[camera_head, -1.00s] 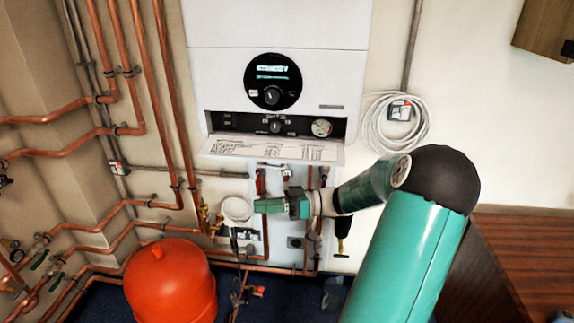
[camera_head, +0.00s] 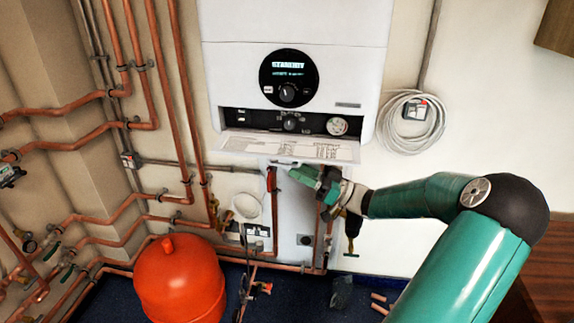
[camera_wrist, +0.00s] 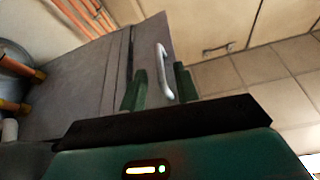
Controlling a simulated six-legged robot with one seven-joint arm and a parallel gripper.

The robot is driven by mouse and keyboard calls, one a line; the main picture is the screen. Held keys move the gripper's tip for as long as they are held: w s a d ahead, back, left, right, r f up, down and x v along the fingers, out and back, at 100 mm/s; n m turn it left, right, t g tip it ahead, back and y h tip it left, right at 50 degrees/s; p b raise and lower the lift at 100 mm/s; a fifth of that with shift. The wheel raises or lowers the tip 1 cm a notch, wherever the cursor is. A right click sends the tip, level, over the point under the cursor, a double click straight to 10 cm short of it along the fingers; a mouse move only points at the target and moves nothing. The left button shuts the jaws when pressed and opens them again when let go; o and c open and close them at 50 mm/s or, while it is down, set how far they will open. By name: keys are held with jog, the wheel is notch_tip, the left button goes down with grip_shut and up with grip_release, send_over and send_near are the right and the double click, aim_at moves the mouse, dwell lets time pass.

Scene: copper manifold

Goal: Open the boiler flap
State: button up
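The boiler flap (camera_head: 290,147) is a white panel with printed text, tilted down and outward below the boiler's control strip, so it stands open in the head view. In the wrist view, a grey panel (camera_wrist: 95,75), apparently the flap's outer side, carries a pale bar handle (camera_wrist: 163,70). My gripper (camera_head: 305,172) is just under the flap's front edge. In the wrist view its green fingers (camera_wrist: 160,90) are apart, with the handle's near end between them in the picture. I cannot tell whether they touch it.
The white boiler (camera_head: 295,70) hangs on the wall with a dial and display. Copper pipes (camera_head: 185,110) run at left and below it. A red tank (camera_head: 180,280) stands on the blue floor. A coiled white cable (camera_head: 408,122) hangs at right. The wall right of the boiler is mostly clear.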

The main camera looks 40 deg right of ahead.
aim_at(286, 165)
jog(key=shift+x, duration=2.15)
grip_shut()
jog(key=shift+s, duration=0.1)
